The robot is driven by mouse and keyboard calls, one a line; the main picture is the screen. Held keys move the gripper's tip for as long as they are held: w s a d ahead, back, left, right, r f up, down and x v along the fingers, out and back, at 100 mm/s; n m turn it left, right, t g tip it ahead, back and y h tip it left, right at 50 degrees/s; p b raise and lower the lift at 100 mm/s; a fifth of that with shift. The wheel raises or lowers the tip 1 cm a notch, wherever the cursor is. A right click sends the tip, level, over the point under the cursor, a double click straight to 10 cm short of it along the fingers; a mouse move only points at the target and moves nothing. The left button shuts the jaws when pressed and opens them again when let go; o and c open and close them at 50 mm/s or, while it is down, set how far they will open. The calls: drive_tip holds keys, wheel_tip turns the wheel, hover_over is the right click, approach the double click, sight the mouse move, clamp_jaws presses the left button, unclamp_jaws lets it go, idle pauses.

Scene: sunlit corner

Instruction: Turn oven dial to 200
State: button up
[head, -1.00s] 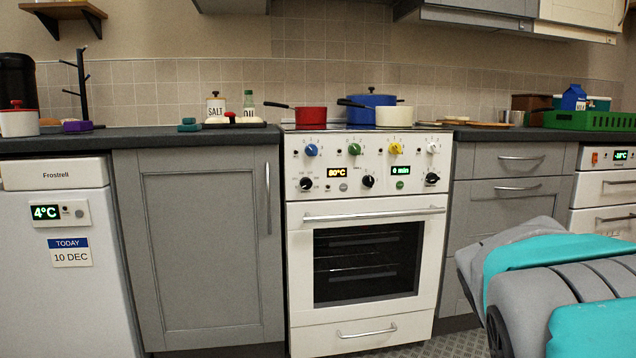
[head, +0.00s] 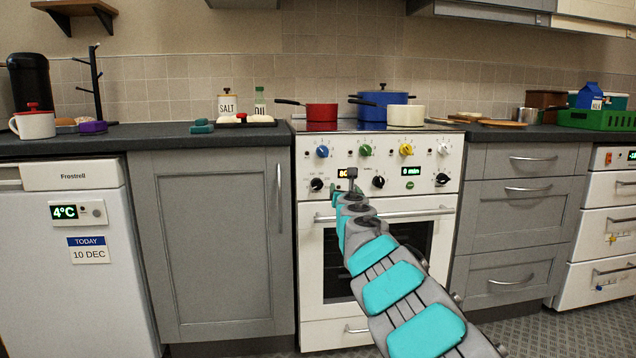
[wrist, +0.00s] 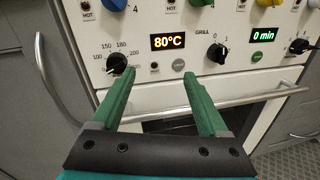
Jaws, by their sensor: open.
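The white oven (head: 312,265) stands in the middle of the head view. Its black temperature dial (wrist: 117,63) is at the left of the wrist view, with numbers such as 150, 180 and 200 around it; it also shows in the head view (head: 316,184). The display (wrist: 169,41) reads 80°C. My gripper (wrist: 159,73) is open and empty, its green fingers pointing at the panel. The dial is just left of the left fingertip, not between the fingers. In the head view, my gripper (head: 352,178) covers part of the oven display.
A black grill knob (wrist: 216,53) is right of the fingers, and a timer display (wrist: 263,34) reads 0 min. The oven handle (wrist: 245,104) runs below the panel. A red pan (head: 321,112), a blue pot (head: 383,104) and a cream pot (head: 406,115) stand on the hob.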

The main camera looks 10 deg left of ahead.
sight(318, 185)
drive_tip(key=a+n+y, duration=0.1)
drive_tip(key=a, duration=0.1)
drive_tip(key=w+a+n+y+p, duration=0.1)
drive_tip(key=a, duration=0.2)
drive_tip(key=w+a+f+n+p, duration=0.1)
drive_tip(key=a, duration=0.1)
drive_tip(key=shift+w+a+n+y, duration=0.25)
drive_tip(key=shift+n+y, duration=0.05)
drive_tip(key=shift+y, duration=0.1)
drive_tip(key=shift+w+a+r+p, duration=0.2)
drive_tip(key=shift+w+a+p, duration=0.05)
drive_tip(key=shift+w+p, duration=0.35)
drive_tip(key=shift+w+f, duration=0.1)
drive_tip(key=shift+w, duration=0.25)
drive_tip(key=shift+w+a+r+p, duration=0.25)
drive_tip(key=shift+w+p, duration=0.3)
drive_tip(key=shift+p, duration=0.3)
drive_tip(key=shift+w+a+f+p, duration=0.1)
drive_tip(key=shift+w+f+p, duration=0.1)
drive_tip(key=shift+w+p, duration=0.2)
drive_tip(key=shift+w+a+f+p, duration=0.15)
drive_tip(key=shift+w+p, duration=0.15)
drive_tip(key=shift+w, duration=0.15)
drive_tip(key=shift+d, duration=0.1)
